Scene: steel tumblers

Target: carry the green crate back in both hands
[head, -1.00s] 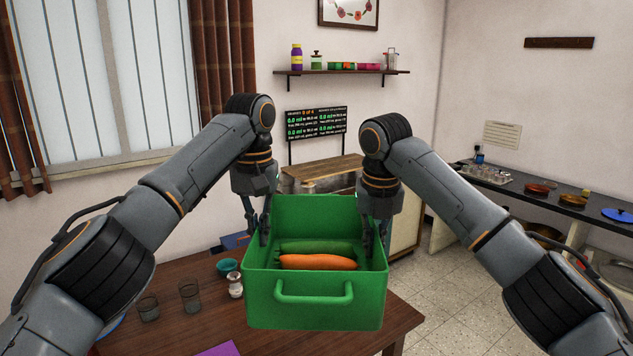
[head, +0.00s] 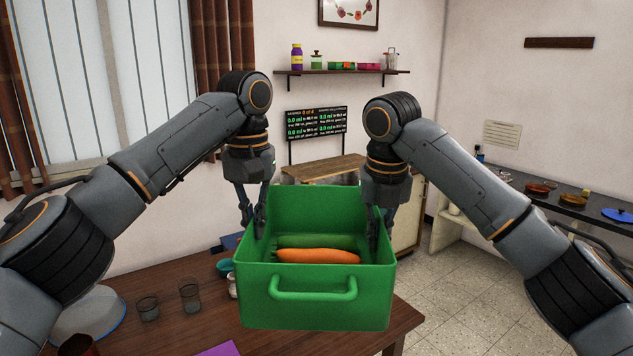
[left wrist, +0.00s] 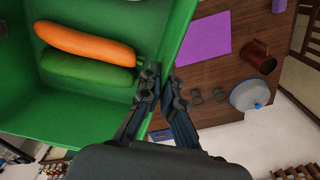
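The green crate (head: 330,311) is in the middle of the head view, roughly level, with an orange carrot (head: 318,256) and a green cucumber (head: 316,241) lying in it. It appears held above the table. My left gripper (head: 254,226) is shut on the crate's left wall. The left wrist view shows its two fingers (left wrist: 162,92) on either side of that wall, with the carrot (left wrist: 85,43) and cucumber (left wrist: 88,70) inside. My right gripper (head: 380,232) is at the right wall and looks shut on it; its fingertips are partly hidden.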

